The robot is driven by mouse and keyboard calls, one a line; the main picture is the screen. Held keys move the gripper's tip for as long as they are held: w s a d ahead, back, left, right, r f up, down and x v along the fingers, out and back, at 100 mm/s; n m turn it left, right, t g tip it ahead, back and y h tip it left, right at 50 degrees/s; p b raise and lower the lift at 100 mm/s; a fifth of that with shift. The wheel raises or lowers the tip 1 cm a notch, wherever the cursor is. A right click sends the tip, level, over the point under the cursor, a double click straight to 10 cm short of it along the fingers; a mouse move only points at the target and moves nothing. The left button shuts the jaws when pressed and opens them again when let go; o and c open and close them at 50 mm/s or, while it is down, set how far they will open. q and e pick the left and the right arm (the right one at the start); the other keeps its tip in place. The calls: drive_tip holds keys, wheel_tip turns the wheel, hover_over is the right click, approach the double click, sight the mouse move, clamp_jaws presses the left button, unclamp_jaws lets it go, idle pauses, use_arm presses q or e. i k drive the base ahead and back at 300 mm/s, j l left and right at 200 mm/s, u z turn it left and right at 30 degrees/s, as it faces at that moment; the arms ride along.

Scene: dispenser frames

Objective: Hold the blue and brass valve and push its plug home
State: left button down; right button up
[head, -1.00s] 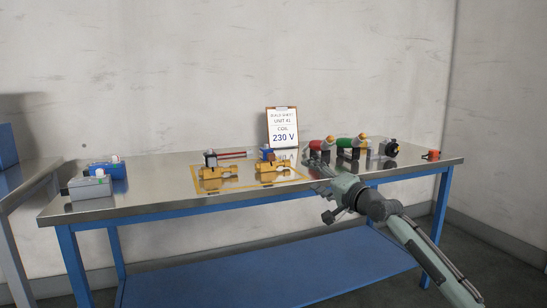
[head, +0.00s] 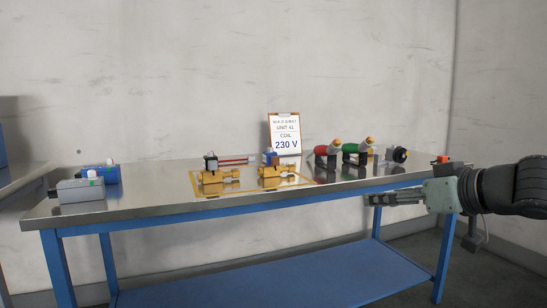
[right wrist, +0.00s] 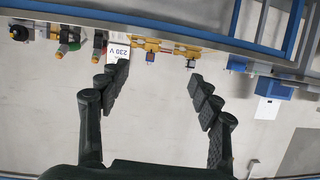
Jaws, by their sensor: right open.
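The blue and brass valve (head: 275,171) stands on the bench inside a yellow outline, with a small blue block on its brass body. It also shows upside down in the right wrist view (right wrist: 150,57). Its plug is too small to make out for certain. A second brass valve with a dark block (head: 215,177) stands left of it. My right gripper (head: 368,198) is open and empty at the front right of the bench, pointing left, well apart from the valve. In the right wrist view its spread fingers (right wrist: 158,75) have nothing between them. My left gripper is not in view.
A card reading "230 V" (head: 285,134) stands behind the valve. Red (head: 326,152) and green (head: 356,150) tools and a black-ended part (head: 397,155) are to the right. Grey (head: 80,190) and blue (head: 100,174) boxes sit at the left.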

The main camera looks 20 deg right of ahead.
sight(275, 161)
drive_tip(key=i+j, duration=0.1)
drive_tip(key=i, duration=0.5)
drive_tip(key=i+j, duration=0.1)
drive_tip(key=i, duration=0.5)
drive_tip(key=i+j, duration=0.1)
drive_tip(key=i, duration=0.5)
